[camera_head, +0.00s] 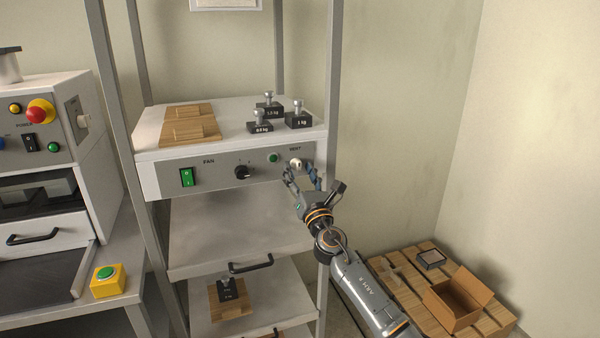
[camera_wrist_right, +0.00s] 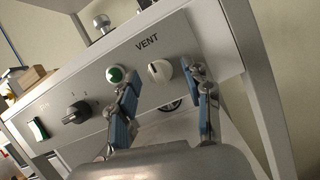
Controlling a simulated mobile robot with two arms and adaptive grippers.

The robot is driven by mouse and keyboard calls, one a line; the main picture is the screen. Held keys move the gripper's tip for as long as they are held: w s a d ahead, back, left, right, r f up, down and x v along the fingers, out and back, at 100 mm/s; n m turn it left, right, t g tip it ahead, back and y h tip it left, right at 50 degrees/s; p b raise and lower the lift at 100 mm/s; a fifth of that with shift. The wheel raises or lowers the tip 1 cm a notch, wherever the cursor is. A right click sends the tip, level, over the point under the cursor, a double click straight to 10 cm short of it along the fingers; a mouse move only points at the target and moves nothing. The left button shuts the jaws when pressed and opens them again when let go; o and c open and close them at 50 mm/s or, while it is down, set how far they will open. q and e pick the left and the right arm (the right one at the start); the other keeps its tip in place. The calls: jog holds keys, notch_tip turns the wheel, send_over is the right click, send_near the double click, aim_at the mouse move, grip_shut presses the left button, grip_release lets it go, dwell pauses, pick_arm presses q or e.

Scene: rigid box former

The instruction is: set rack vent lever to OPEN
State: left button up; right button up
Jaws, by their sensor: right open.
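The vent lever (camera_head: 296,163) is a small pale knob below the VENT label, at the right end of the rack's front panel (camera_head: 220,175). It also shows in the right wrist view as a white knob (camera_wrist_right: 159,71). My right gripper (camera_head: 304,178) is open in front of the panel, just below the lever. In the right wrist view the blue-padded fingers (camera_wrist_right: 163,95) stand apart on either side of the lever, with no clear contact. The lever's OPEN marking cannot be read. My left gripper is not in view.
The panel also has a green rocker switch (camera_head: 186,177), a black fan knob (camera_head: 243,172) and a green indicator (camera_head: 273,158). Black weights (camera_head: 299,119) and wooden pieces (camera_head: 190,130) lie on top. A rack post (camera_head: 331,90) stands close right of the lever.

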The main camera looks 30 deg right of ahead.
grip_shut()
